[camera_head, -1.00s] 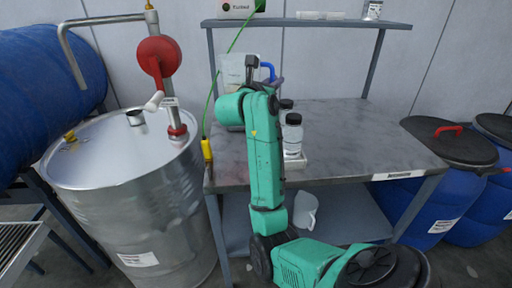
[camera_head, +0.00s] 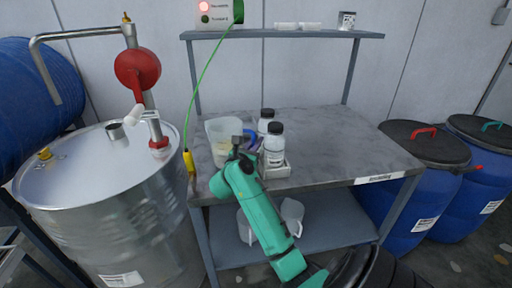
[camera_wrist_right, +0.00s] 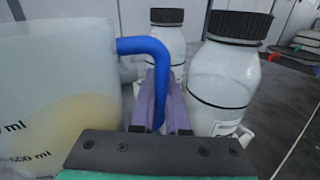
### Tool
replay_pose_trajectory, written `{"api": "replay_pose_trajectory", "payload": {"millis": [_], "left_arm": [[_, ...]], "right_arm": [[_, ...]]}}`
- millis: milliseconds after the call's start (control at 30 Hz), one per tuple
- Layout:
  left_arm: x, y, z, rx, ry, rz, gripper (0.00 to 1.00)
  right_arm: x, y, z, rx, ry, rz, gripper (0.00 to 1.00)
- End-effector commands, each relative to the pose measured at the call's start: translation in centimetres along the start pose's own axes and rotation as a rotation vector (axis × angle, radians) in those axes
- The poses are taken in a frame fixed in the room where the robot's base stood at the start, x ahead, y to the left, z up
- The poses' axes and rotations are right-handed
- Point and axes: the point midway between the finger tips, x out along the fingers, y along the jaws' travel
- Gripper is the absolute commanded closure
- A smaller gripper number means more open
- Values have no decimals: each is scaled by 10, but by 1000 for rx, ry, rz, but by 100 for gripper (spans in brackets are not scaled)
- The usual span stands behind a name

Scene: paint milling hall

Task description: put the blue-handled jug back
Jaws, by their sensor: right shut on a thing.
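The blue-handled jug (camera_head: 222,128) is a translucent plastic beaker with pale yellowish liquid low inside. It is upright over the left front part of the grey table, left of two bottles. I cannot tell whether its base touches the tabletop. Its blue handle (camera_wrist_right: 150,50) shows large in the right wrist view, where the jug wall (camera_wrist_right: 55,75) fills the left side. My right gripper (camera_head: 249,142) is shut on the handle, with its purple fingers (camera_wrist_right: 161,108) around it. My left gripper is not in view.
Two black-capped bottles (camera_head: 275,148) stand close right of the handle, at a white tray (camera_head: 279,171). The table's right half (camera_head: 345,145) is clear. White jugs (camera_head: 292,213) sit on the lower shelf. A steel drum (camera_head: 100,200) stands left, blue barrels (camera_head: 425,170) right.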

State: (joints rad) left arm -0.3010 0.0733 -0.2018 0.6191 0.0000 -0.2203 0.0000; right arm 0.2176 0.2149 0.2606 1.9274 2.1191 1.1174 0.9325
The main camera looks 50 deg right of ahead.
Motion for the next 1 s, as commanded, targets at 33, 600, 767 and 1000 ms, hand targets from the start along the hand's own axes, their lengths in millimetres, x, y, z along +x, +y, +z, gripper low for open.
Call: {"api": "replay_pose_trajectory", "payload": {"millis": [33, 600, 767, 1000], "left_arm": [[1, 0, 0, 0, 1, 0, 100], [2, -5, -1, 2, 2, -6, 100], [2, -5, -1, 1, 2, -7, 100], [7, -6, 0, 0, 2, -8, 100]], "right_arm": [[0, -1, -9, -3, -3, 0, 100], [0, -2, -22, 0, -1, 0, 75], [0, -2, -22, 0, -1, 0, 75], [-30, -1, -23, 3, 3, 2, 75]]}}
